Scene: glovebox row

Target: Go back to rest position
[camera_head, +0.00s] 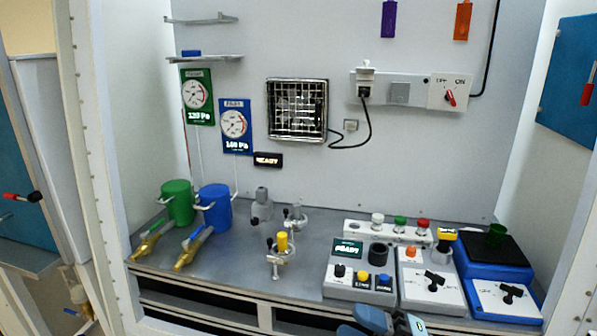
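My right gripper (390,322) shows only in part at the bottom edge, in front of the bench and below the control boxes. Two blue-grey parts of it are visible, and its fingertips are not clear enough to tell open from shut. I see nothing held in it. My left gripper is not in view.
The bench (225,272) carries a green canister (177,203), a blue canister (215,208), a yellow-topped fixture (282,243) and a grey control box (350,262). A blue-based box (492,262) stands at the right. White frame posts flank the bay.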

